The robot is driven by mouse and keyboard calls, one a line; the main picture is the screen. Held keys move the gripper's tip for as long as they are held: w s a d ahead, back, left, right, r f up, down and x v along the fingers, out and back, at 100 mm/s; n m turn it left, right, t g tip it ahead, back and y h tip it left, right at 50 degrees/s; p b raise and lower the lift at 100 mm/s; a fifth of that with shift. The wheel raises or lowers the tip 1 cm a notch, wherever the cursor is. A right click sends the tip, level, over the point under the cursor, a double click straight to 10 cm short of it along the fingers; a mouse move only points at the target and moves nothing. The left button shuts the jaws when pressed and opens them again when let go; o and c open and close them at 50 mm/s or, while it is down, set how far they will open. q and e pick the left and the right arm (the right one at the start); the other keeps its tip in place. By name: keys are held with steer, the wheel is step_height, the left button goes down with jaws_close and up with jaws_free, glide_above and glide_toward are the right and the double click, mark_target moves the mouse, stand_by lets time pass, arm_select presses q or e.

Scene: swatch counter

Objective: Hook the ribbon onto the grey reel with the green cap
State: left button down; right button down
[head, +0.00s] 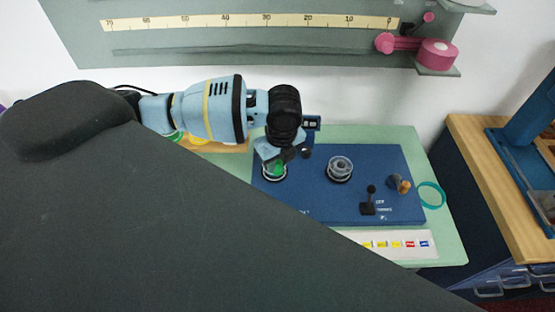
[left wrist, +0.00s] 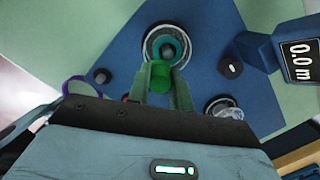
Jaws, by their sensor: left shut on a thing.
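My left gripper (head: 274,155) reaches in from the left over the blue board (head: 315,205). Its fingers are shut on a small green cap (left wrist: 160,76), which also shows as green below the gripper in the head view (head: 278,170). Just beyond the cap in the left wrist view is a round reel (left wrist: 148,52) with a pale rim, a teal inside and a dark centre. A grey reel (head: 340,168) stands to the right on the board; a clear, greyish part of it shows beside the fingers in the left wrist view (left wrist: 222,106). I cannot make out a ribbon. My right gripper is not in view.
A black lever (head: 369,200) and an orange-brown knob (head: 402,185) are on the board's right. A teal ring (head: 432,195) lies at its right edge. A display reading 0.0 m (left wrist: 300,52) stands close by. A colour strip (head: 395,245) lies in front; a ruler (head: 250,21) hangs behind.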

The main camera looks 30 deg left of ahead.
arm_select(q)
steer(key=shift+f, duration=0.3)
steer(key=shift+s+f, duration=0.1)
steer(key=shift+f, duration=0.1)
stand_by(1.5)
steer(key=shift+r, duration=2.65)
